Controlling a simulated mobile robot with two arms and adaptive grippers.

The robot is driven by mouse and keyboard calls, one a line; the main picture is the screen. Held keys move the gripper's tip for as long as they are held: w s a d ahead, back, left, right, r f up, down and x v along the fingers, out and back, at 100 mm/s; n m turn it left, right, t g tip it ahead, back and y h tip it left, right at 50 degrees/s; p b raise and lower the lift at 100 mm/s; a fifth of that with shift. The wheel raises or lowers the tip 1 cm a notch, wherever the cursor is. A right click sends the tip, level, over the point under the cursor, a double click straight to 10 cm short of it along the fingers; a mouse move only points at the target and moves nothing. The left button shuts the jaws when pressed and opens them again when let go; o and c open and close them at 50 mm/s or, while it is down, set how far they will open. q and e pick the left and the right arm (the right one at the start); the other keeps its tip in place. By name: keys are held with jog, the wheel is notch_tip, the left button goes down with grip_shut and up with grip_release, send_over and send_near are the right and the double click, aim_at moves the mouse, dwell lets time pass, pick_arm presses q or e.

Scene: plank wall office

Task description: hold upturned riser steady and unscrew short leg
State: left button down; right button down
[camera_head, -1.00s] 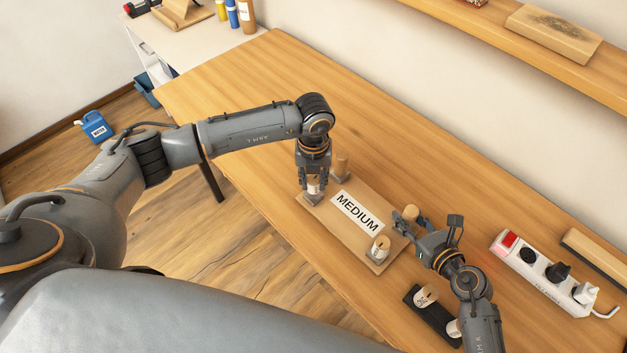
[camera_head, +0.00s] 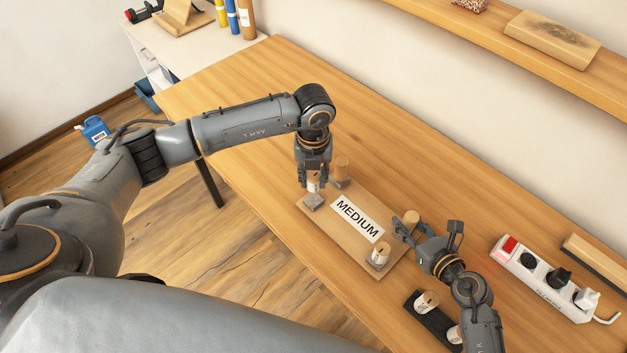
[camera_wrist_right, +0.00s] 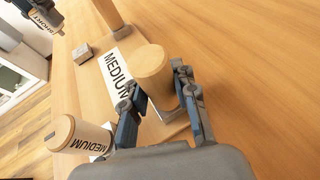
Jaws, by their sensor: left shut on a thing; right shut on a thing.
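The upturned riser (camera_head: 321,208) lies on the table with a MEDIUM label (camera_head: 358,217) on its underside. My left gripper (camera_head: 313,176) is shut on the short leg (camera_head: 313,185), whose SHORT print shows in the right wrist view (camera_wrist_right: 37,18). That leg hangs above a bare grey corner block (camera_wrist_right: 81,53), apart from it. My right gripper (camera_wrist_right: 160,103) is shut on a wooden leg (camera_wrist_right: 152,72) at the riser's right corner. A leg marked MEDIUM (camera_head: 379,253) stands at the near corner, and another leg (camera_head: 342,168) at the far corner.
A dark holder (camera_head: 436,320) with wooden legs (camera_head: 426,301) lies near my right arm. A power strip (camera_head: 545,270) with plugs lies to the right. A wall shelf (camera_head: 520,45) runs above the back. The table's left part is clear.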

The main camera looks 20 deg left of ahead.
pick_arm(q)
jog(key=shift+r, duration=0.2)
pick_arm(e)
jog(key=c, duration=1)
grip_release()
jog(key=shift+v, duration=6)
